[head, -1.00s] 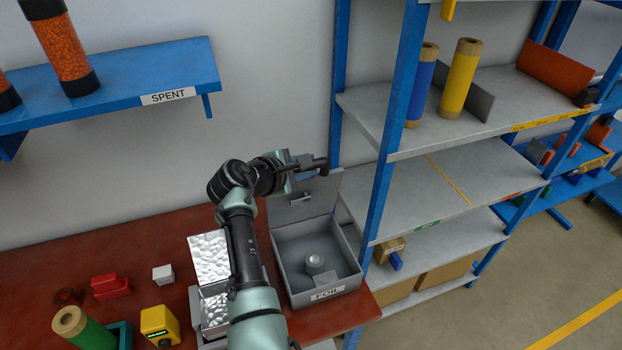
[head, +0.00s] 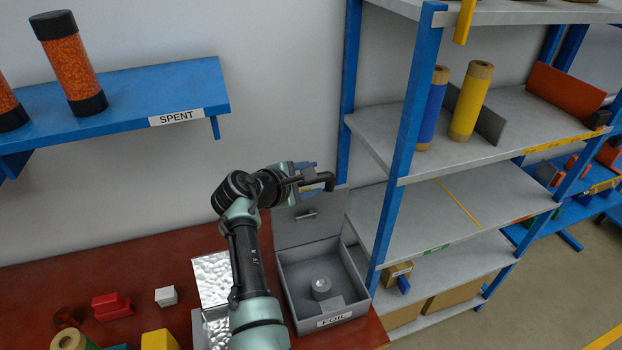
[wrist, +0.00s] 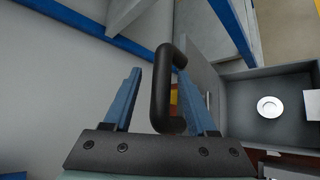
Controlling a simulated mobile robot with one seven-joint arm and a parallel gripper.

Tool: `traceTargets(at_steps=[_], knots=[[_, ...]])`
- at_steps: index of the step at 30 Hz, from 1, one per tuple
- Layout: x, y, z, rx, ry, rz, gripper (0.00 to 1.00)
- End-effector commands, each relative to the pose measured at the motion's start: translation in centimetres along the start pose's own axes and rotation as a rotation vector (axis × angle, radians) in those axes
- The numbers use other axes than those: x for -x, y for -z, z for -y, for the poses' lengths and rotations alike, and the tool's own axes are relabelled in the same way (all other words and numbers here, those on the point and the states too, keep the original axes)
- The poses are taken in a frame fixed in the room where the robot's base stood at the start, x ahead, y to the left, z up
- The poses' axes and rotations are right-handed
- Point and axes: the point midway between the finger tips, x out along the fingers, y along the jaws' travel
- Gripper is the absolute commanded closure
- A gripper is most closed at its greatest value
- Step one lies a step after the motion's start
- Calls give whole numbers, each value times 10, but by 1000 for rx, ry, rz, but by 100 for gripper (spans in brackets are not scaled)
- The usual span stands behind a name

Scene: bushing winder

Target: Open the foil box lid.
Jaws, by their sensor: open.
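The grey foil box (head: 348,288) stands on the red bench with its FOIL label facing front. Its lid (head: 292,232) is upright at the back, so the inside shows, with a small round pale piece on the floor. My gripper (head: 308,183) is at the lid's top edge, beside a black bar handle (head: 329,183). In the wrist view the open fingers (wrist: 160,74) stand on either side of the black handle (wrist: 158,100), with gaps visible. The lid (wrist: 205,88) and the box interior (wrist: 270,130) are at the right there.
A blue and grey shelf rack (head: 400,150) stands close at the right of the box. A second open box with crinkled silvery lining (head: 213,280) is left of it, partly behind my arm. A blue SPENT shelf (head: 130,90) is on the wall at upper left.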

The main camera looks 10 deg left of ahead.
Motion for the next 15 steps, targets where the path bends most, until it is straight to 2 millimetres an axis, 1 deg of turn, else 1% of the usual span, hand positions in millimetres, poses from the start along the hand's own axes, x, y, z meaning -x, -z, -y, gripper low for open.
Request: traceTargets(at_steps=[9,11,15], knots=[[1,0,2,1,3,1,43],[4,0,2,0,2,1,43],[16,1,2,0,1,0,43]])
